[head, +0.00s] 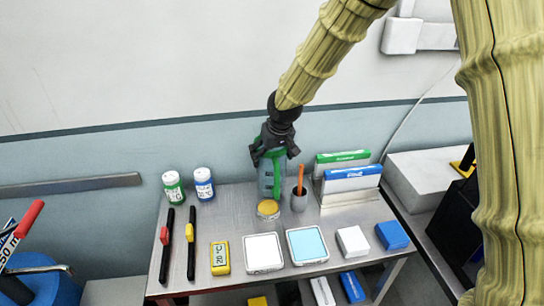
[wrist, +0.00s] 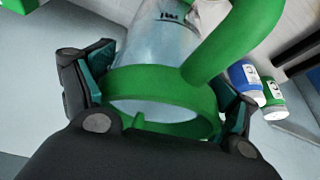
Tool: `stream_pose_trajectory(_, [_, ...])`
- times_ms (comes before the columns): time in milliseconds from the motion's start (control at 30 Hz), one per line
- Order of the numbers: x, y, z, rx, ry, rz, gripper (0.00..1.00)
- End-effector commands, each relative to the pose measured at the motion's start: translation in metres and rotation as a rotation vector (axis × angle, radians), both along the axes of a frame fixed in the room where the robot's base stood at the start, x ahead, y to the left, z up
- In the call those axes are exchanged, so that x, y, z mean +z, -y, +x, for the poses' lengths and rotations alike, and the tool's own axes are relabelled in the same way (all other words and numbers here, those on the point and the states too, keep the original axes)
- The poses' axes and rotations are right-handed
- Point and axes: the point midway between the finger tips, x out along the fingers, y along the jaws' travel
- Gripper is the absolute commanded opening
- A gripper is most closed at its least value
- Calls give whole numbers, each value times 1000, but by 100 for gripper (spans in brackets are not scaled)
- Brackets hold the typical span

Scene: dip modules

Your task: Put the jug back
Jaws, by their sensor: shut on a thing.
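The jug has a clear grey body with a green rim and green handle. In the head view the jug (head: 266,181) is upright over the back middle of the metal table. My gripper (head: 272,154) comes from above and is shut on its rim. In the wrist view the jug (wrist: 150,82) shows its green rim between the two fingers of my gripper (wrist: 162,103), with the handle curving up at the right.
The metal table (head: 213,222) holds a green bottle (head: 173,187) and a blue bottle (head: 203,183) at back left. A cup with an orange stick (head: 299,200) and a rack of boxes (head: 349,190) stand close right.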

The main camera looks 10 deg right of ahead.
Motion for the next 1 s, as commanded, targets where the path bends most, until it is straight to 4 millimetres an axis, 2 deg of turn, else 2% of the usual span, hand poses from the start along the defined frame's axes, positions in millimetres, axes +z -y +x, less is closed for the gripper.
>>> stream_pose_trajectory(200, [-16, 0, 0, 0, 1, -1, 42])
stream_pose_trajectory(567, [-20, 0, 0, 0, 2, -1, 42])
stream_pose_trajectory(600, [-20, 0, 0, 0, 2, -1, 93])
stream_pose_trajectory(633, [-20, 0, 0, 0, 2, -1, 98])
stream_pose_trajectory(1000, [-19, 0, 0, 0, 2, -1, 100])
